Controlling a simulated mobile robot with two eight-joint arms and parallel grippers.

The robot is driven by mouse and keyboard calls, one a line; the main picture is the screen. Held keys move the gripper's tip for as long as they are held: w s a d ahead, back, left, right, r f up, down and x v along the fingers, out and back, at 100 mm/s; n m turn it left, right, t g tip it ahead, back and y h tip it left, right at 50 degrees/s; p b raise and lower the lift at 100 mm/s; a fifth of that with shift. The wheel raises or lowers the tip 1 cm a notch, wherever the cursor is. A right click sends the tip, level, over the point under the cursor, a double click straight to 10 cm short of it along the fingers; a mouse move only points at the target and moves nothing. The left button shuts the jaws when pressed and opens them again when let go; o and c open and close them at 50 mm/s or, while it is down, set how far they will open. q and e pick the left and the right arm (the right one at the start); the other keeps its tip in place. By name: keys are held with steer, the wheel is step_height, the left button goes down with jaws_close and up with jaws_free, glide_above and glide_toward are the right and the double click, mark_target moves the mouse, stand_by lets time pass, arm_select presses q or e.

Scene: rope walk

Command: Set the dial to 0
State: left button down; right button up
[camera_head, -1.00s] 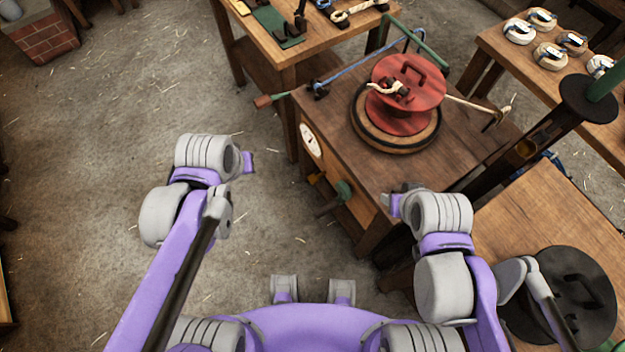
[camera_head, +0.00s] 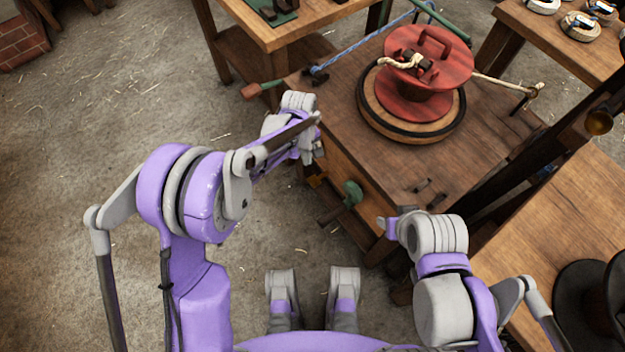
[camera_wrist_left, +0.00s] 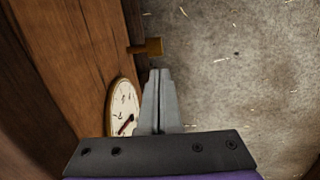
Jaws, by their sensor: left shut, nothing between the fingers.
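The dial (camera_wrist_left: 122,103) is a round white face with dark marks and a brass-coloured rim on the workbench's wooden front. Its dark red pointer (camera_wrist_left: 126,124) shows in the left wrist view near the face's lower part; the marks are too small to read. In the head view my left arm covers the dial. My left gripper (camera_wrist_left: 160,72) is shut and empty, with its fingers just right of the dial in the wrist view; contact cannot be told. It also shows in the head view (camera_head: 318,152) at the bench front. My right gripper (camera_head: 384,225) is by the bench's near corner, its opening unclear.
A brass knob (camera_wrist_left: 149,47) sticks out of the bench front beyond the dial, and a green-knobbed crank (camera_head: 350,194) is also there. A red reel (camera_head: 424,62) stands on the bench. A second table (camera_head: 560,215) is at right.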

mark_target(313, 179)
arm_select(q)
steer(key=f, duration=0.1)
steer(key=d+f, duration=0.1)
steer(key=f, duration=0.2)
steer(key=shift+w+d+b, duration=0.15)
steer(key=shift+w+b, duration=0.2)
steer(key=shift+w, duration=0.05)
arm_select(e)
steer(key=shift+w+f, duration=0.15)
steer(key=shift+f, duration=0.55)
arm_select(q)
steer(key=shift+s+d+f+b, duration=0.15)
steer(key=shift+f+b, duration=0.75)
steer(key=shift+f, duration=0.85)
steer(key=shift+s+d+f+b, duration=0.15)
steer(key=shift+f+b, duration=0.7)
steer(key=shift+f, duration=0.85)
arm_select(e)
steer(key=shift+w+f, duration=0.2)
steer(key=shift+f, duration=1.9)
arm_select(q)
steer(key=shift+a, duration=0.1)
arm_select(e)
steer(key=shift+f, duration=0.1)
